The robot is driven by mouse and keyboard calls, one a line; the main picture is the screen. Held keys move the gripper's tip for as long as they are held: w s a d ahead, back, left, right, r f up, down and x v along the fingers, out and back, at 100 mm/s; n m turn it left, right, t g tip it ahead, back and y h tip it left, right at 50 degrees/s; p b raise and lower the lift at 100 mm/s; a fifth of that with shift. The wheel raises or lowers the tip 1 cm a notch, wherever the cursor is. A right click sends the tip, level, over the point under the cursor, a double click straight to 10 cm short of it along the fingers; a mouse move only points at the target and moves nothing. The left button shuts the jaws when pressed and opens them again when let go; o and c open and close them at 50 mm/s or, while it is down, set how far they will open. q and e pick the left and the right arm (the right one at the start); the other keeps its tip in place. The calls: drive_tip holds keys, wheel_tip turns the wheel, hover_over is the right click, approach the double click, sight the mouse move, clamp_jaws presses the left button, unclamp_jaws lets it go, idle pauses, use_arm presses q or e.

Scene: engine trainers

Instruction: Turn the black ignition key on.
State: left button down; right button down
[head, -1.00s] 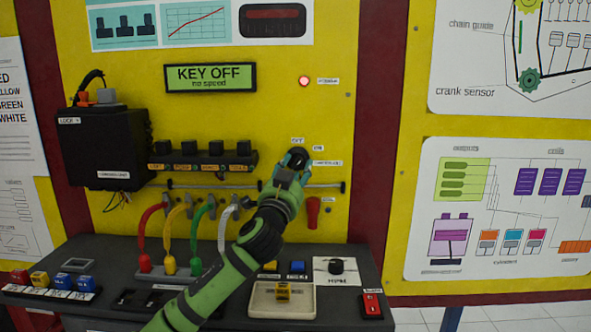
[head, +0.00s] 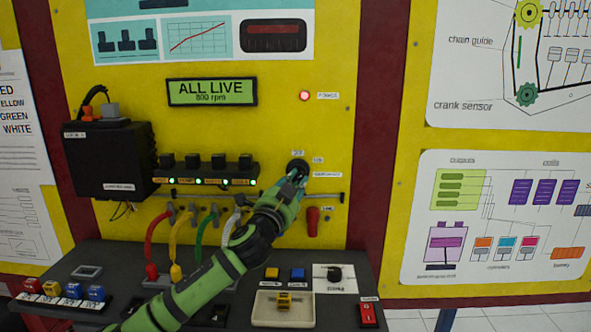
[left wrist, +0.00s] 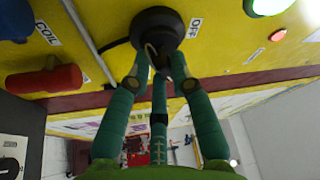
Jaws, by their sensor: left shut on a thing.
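The black ignition key sits in a round black switch (head: 298,167) on the yellow panel, right of the row of coils. My left gripper (head: 294,178) reaches up to it, its green fingers closed on the key. In the left wrist view the fingers (left wrist: 163,75) meet at the black switch (left wrist: 157,30), beside an OFF label; they hide most of the key. The display (head: 211,91) reads "ALL LIVE" and "800 rpm". My right gripper is in neither view.
A red lamp (head: 304,96) glows above the switch. A red knob (head: 313,220) stands just below it and a horizontal rod (head: 330,197) runs close by. Coils (head: 218,161) with green lights and coloured leads are to the left. The console (head: 130,262) lies below.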

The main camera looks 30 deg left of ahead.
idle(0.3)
use_arm(q)
drive_tip(key=c, duration=1.1)
unclamp_jaws()
drive_tip(key=shift+s, duration=0.1)
drive_tip(key=v, duration=1.2)
